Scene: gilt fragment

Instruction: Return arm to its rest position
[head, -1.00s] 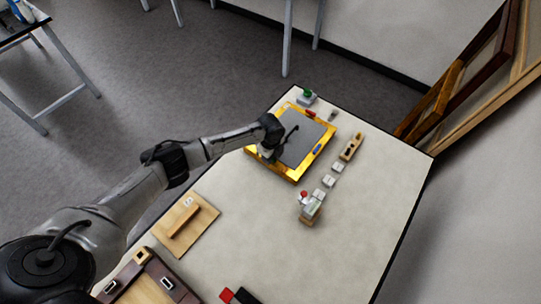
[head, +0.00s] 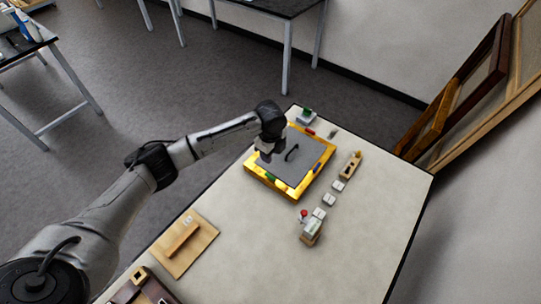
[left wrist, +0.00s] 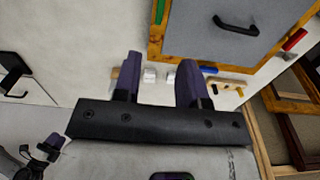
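My left arm (head: 150,165) reaches in from the left in the head view. Its gripper (head: 265,153) is above the left side of a gilt frame (head: 252,172), apart from it. In the left wrist view my left gripper (left wrist: 160,78) has its two dark fingers spread, with nothing between them. The gilt frame holds a grey panel (head: 312,153) with a black handle (head: 291,153), and lies flat on the table. The frame also shows at the top of the left wrist view (left wrist: 156,35).
The pale table (head: 260,240) is clear at its front middle. A wooden board with a bar (head: 183,240) lies at left. Small white blocks (head: 329,199), a wooden holder (head: 350,165) and a small stand (head: 311,232) line the right. Large frames (head: 470,80) lean at far right.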

